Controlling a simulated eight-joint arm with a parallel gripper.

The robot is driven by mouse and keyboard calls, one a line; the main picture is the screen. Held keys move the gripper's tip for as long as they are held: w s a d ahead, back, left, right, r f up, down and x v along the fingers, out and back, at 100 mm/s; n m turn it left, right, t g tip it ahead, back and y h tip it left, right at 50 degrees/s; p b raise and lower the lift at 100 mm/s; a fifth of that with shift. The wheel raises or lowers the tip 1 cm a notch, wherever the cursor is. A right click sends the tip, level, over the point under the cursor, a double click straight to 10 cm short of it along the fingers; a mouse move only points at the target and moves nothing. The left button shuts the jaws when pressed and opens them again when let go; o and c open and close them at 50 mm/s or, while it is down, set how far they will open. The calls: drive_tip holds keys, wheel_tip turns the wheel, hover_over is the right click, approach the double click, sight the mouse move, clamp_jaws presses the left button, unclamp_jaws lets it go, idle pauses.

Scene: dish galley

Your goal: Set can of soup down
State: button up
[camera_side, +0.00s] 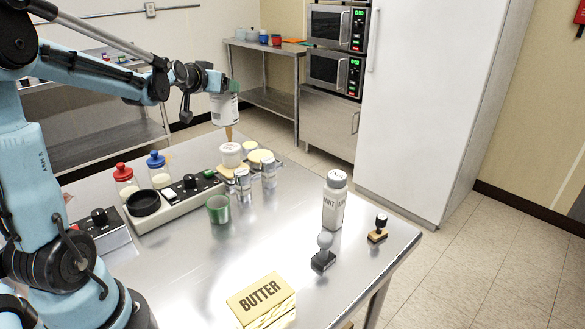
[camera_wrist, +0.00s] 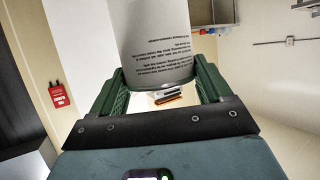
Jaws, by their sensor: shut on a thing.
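Below the can stand a white tub (camera_side: 231,154), pale round items (camera_side: 261,156) and clear glasses (camera_side: 269,172). Nearer are a green cup (camera_side: 218,208), a red-lidded jar (camera_side: 125,181) and a blue-lidded jar (camera_side: 158,170). A white bottle (camera_side: 334,203) and a butter box (camera_side: 262,301) stand nearer the front.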

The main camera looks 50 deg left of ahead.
drive_tip(key=w+d+m+t+h, duration=0.1)
drive_tip(key=w+d+m+h, duration=0.25)
drive_tip(key=d, duration=0.65)
drive_tip(key=w+d+m+t+h, duration=0.1)
drive_tip(key=w+d+m+h, duration=0.3)
drive_tip(key=d, duration=0.7)
wheel_tip(320, 180, down, 15)
drive_tip(key=w+n, duration=0.1)
drive_tip(key=shift+y, duration=0.45)
drive_tip(key=shift+w+n, duration=0.1)
drive_tip(key=shift+n, duration=0.15)
drive_tip(key=o, duration=1.8)
